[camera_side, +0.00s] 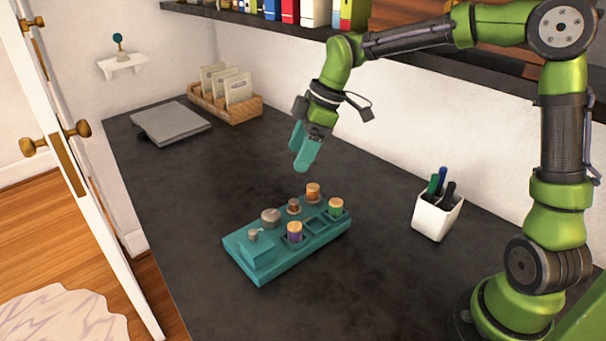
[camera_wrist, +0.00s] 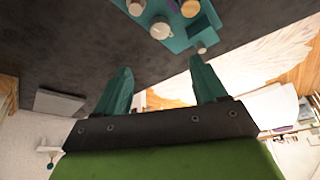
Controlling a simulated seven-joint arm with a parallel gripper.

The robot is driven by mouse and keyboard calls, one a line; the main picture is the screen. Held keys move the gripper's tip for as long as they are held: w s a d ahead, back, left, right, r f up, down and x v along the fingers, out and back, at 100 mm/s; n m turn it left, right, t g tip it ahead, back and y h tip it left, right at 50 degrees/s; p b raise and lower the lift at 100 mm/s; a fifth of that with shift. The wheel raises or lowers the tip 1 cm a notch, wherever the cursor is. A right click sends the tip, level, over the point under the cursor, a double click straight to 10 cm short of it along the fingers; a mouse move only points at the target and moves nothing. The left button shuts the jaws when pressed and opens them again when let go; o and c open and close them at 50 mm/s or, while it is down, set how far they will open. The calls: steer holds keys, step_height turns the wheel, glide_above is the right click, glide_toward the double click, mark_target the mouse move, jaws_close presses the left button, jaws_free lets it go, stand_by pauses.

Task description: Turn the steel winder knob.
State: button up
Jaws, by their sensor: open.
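A teal thread holder (camera_side: 318,245) lies on the dark worktop, with a raised block at its near left end. A small steel knob (camera_side: 253,235) stands on that block; a wider grey metal round piece (camera_side: 270,216) sits just behind it. I cannot tell for certain which is the winder knob. In the wrist view the small knob (camera_wrist: 202,48) and the wider round piece (camera_wrist: 161,30) show near the top, beyond the fingers. My gripper (camera_side: 303,157) is open and empty, above and behind the holder, touching nothing. It also shows in the wrist view (camera_wrist: 163,80).
Several thread spools, including a purple one (camera_side: 294,231) and a green one (camera_side: 336,207), stand in the holder. A white pen cup (camera_side: 436,215) is to its right. A grey flat case (camera_side: 170,123) and a wooden card rack (camera_side: 225,103) lie behind. Worktop around the holder is clear.

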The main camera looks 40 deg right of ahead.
steer(key=m+g+h, duration=0.3)
steer(key=m+h, duration=0.1)
steer(key=m, duration=1)
glide_above(272, 215)
step_height(272, 215, down, 16)
steer(key=shift+w+r, duration=0.1)
steer(key=shift+r, duration=0.1)
steer(key=shift+c, duration=0.4)
